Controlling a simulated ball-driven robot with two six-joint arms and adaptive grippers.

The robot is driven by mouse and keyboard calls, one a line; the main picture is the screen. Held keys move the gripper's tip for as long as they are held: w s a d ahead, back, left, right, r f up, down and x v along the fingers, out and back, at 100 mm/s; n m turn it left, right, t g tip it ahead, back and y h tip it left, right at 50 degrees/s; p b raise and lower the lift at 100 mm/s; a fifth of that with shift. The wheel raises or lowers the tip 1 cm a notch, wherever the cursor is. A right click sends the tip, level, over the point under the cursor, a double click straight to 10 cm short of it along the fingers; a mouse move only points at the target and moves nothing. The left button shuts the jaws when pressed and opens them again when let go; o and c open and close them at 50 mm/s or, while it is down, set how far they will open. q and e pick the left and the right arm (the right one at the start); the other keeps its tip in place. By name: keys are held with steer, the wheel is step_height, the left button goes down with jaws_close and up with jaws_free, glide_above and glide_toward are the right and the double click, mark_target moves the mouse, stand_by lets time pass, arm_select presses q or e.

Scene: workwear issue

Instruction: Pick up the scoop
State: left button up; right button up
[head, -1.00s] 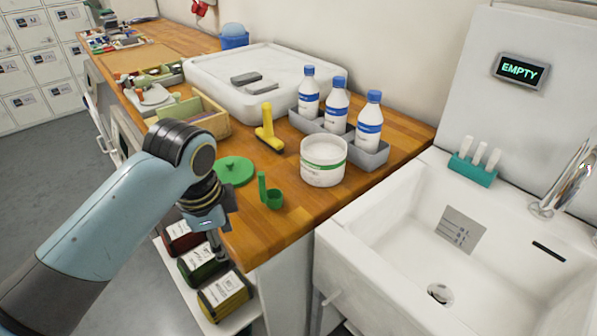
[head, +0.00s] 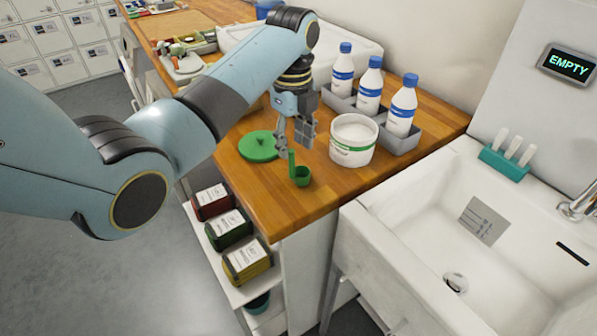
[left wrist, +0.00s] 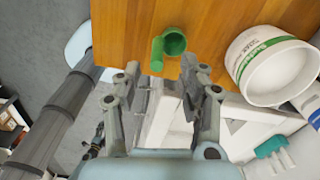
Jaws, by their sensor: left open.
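The green scoop (head: 301,175) stands on the wooden counter near its front edge, with its handle upright on the left side of its cup. In the left wrist view the scoop (left wrist: 174,43) lies just beyond my fingertips. My left gripper (head: 297,148) is open and empty, pointing down just above and behind the scoop. In the left wrist view its two fingers (left wrist: 165,78) are spread, with the scoop ahead of the gap between them. I see no contact with the scoop. My right gripper is not in view.
A white tub (head: 353,140) stands right of the scoop, and a green lid (head: 258,147) lies to its left. Blue-capped bottles (head: 368,88) stand in a grey tray (head: 398,142) behind. The sink (head: 400,222) is at the right. Bare counter (head: 285,210) lies in front.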

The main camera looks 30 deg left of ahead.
mark_target(292, 173)
arm_select(q)
steer(key=f, duration=0.3)
steer(key=f+p, duration=0.1)
steer(key=f, duration=0.1)
steer(key=shift+s+a+f, duration=0.1)
steer(key=shift+s+f, duration=0.1)
steer(key=shift+f, duration=0.2)
jaws_close()
